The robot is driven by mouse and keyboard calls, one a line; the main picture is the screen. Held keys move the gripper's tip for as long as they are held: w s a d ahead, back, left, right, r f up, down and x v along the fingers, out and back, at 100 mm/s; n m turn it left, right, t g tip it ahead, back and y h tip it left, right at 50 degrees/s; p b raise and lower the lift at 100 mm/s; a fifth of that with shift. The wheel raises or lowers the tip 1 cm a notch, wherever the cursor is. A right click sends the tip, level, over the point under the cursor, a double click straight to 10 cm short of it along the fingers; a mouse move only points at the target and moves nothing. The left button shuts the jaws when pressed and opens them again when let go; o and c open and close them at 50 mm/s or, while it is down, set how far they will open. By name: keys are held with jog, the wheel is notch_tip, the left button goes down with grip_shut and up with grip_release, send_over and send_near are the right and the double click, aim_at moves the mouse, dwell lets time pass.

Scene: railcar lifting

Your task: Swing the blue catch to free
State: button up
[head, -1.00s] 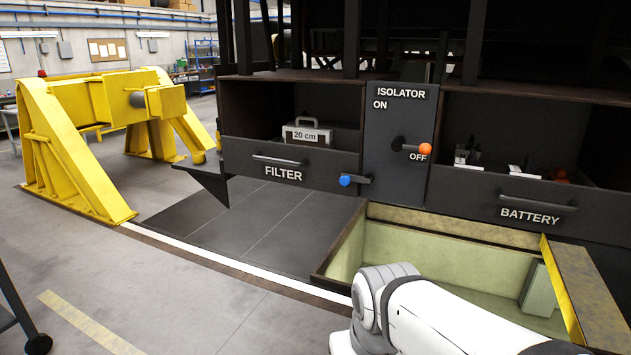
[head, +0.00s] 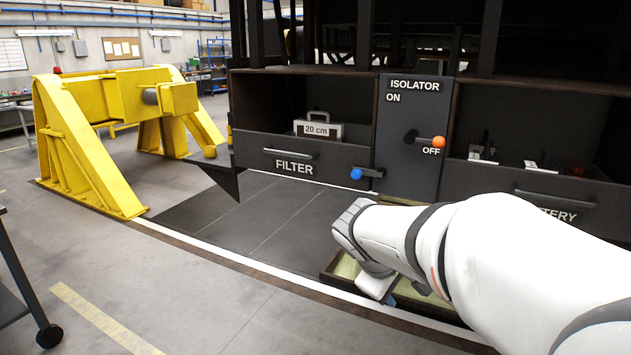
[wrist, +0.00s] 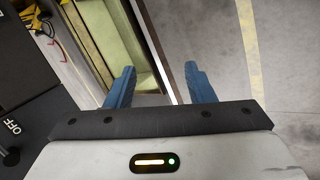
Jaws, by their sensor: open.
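The blue catch (head: 356,174) is a blue knob on a short dark lever, at the lower right of the FILTER drawer front (head: 300,160). Its lever points left, roughly level. My gripper (wrist: 159,68) is open and empty in the wrist view, its two blue fingers apart over the floor and the edge of a pit. In the head view my gripper is mostly hidden by my arm, low and to the right of the catch, and apart from it. The catch does not show in the wrist view.
The isolator panel (head: 407,120) has an orange-knobbed lever (head: 438,142) at OFF. A case marked 20 cm (head: 318,128) sits in the FILTER drawer. The BATTERY drawer (head: 530,190) is partly behind my arm. A yellow buffer stop (head: 85,150) stands left. Open floor lies in front.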

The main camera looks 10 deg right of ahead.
jog(key=w+d+r+n+t+h+b, duration=0.1)
jog(key=w+n, duration=0.1)
jog(key=w, duration=0.3)
jog(key=w+d+r+n+t+h, duration=0.1)
jog(key=w+d+n+h, duration=0.1)
jog(key=w, duration=0.2)
jog(key=n+t+h+b, duration=0.25)
jog(key=n+t, duration=0.65)
jog(key=n, duration=0.5)
send_near(355, 175)
jog(key=x, duration=0.2)
jog(key=shift+y, duration=0.35)
jog(key=p+x, duration=0.1)
jog(key=x, duration=0.6)
jog(key=shift+w+d+r, duration=0.15)
jog(key=shift+w+d, duration=0.05)
jog(key=shift+d, duration=0.15)
jog(key=shift+c, duration=0.2)
grip_shut()
